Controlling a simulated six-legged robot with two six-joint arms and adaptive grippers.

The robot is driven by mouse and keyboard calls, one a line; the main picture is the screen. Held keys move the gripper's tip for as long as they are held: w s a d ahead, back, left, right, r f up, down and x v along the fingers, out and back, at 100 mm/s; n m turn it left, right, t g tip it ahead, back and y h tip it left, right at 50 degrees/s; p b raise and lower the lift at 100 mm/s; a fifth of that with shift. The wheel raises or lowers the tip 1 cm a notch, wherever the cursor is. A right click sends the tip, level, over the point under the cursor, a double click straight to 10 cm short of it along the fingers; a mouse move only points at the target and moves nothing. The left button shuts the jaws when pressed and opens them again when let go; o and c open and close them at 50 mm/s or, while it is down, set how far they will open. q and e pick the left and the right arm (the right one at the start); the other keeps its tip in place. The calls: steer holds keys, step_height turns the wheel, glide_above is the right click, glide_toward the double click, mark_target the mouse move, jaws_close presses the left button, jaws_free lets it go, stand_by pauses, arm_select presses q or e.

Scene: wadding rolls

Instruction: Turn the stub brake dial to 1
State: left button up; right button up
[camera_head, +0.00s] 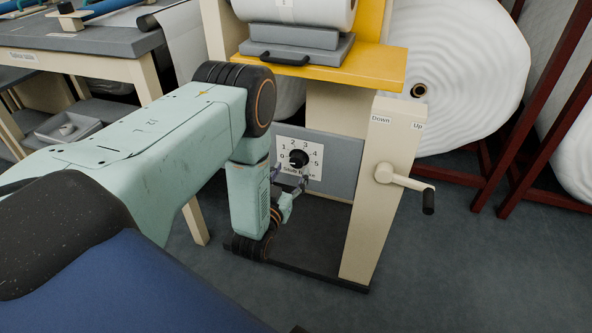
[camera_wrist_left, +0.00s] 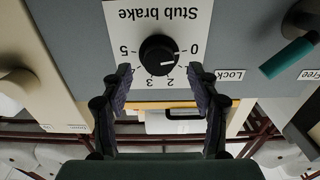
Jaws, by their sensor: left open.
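The stub brake dial (camera_head: 298,158) is a black round knob on a white numbered plate (camera_head: 313,148) on the grey panel of the stand. In the left wrist view the dial (camera_wrist_left: 158,55) appears upside down, with 0 at right and 5 at left. A pale mark on its face points down and right, roughly between 0 and 2; its exact number is hard to read. My left gripper (camera_head: 291,181) is just in front of the dial. In the wrist view its open fingers (camera_wrist_left: 161,85) lie to either side, apart from the knob. My right gripper is not in view.
A crank (camera_head: 405,181) marked Down and Up sticks out from the cream post at right. A yellow shelf (camera_head: 340,66) overhangs the panel. A teal-handled lever (camera_wrist_left: 289,58) near Lock and Free labels sits beside the dial in the wrist view. White rolls stand behind.

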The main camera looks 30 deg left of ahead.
mark_target(296, 164)
arm_select(q)
steer(key=x, duration=0.2)
steer(key=shift+w+b, duration=0.35)
steer(key=shift+w, duration=0.25)
steer(key=c, duration=1.2)
steer(key=shift+o, duration=0.2)
steer(key=shift+m, duration=0.3)
steer(key=m+p, duration=0.2)
steer(key=m, duration=0.1)
steer(key=shift+r, duration=0.1)
steer(key=shift+m+p, duration=1)
steer(key=shift+m, duration=1)
